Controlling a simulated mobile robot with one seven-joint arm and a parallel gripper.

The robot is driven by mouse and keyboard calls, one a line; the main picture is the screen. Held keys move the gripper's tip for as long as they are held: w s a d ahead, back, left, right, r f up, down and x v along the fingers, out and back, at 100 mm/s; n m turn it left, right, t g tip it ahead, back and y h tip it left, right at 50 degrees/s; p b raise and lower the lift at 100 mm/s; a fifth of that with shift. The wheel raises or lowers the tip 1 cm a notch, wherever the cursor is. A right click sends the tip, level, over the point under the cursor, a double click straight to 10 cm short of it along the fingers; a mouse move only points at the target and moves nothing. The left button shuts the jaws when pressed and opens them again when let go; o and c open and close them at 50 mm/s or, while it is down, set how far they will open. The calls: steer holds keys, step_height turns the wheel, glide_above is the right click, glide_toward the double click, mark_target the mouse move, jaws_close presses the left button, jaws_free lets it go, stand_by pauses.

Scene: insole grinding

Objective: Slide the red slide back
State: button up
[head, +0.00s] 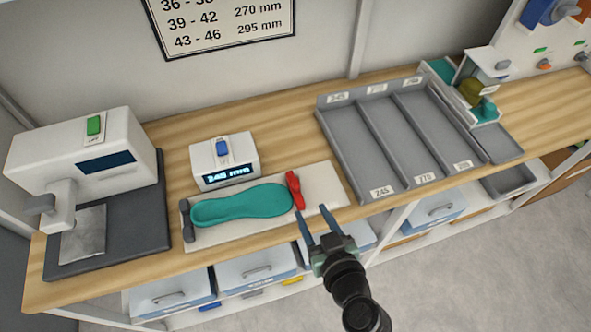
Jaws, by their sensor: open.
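The red slide (295,189) stands upright on a white measuring board (325,183) on the workbench. A teal insole (243,205) lies on the board between a grey stop (187,221) at the left end and the red slide. The red slide is at or very near the insole's right end; I cannot tell if they touch. My gripper (318,212) is open and empty. In the picture its fingers lie just below and to the right of the red slide, near the bench's front edge, apart from it.
A display box (223,163) with a blue switch stands behind the board. A white machine (80,150) is at the left. A grey tray with three labelled lanes (350,150) is to the right, with another device (483,80) beyond. Drawers (257,266) sit under the bench.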

mark_target(297, 185)
steer(key=p+x, duration=0.1)
steer(key=x, duration=1.2)
steer(key=shift+p, duration=0.3)
jaws_close()
stand_by(1.0)
